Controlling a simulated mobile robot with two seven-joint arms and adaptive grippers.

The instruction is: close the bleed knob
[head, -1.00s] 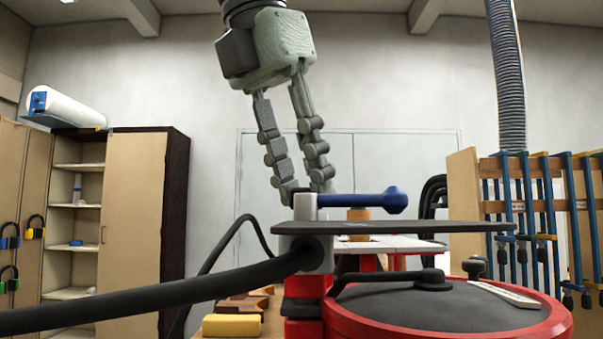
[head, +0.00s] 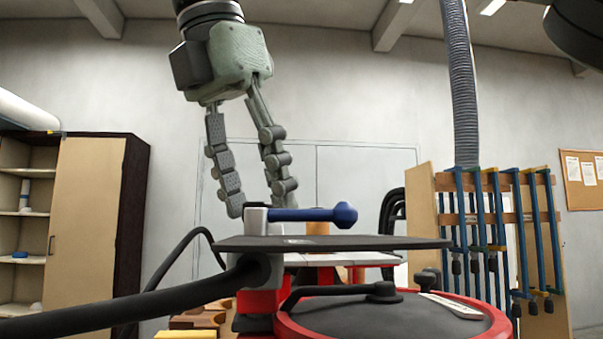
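A valve with a blue lever (head: 312,214) stands on a grey block joined to a black hose. The lever lies level, pointing right. A small black knob (head: 428,279) sits at the back of the round red-rimmed lid (head: 400,318), right of the valve. I cannot tell for certain which of them is the bleed knob. My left gripper (head: 261,203) comes down from above with its fingers spread. Its fingertips are on either side of the valve's top, apparently behind it, holding nothing; contact is not clear. My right gripper is out of view.
A dark flat plate (head: 340,243) juts right beneath the lever, above the lid. A thick black hose (head: 130,308) crosses the lower left. A rack of blue clamps (head: 500,235) stands at right. A dark rounded part shows at the upper right corner.

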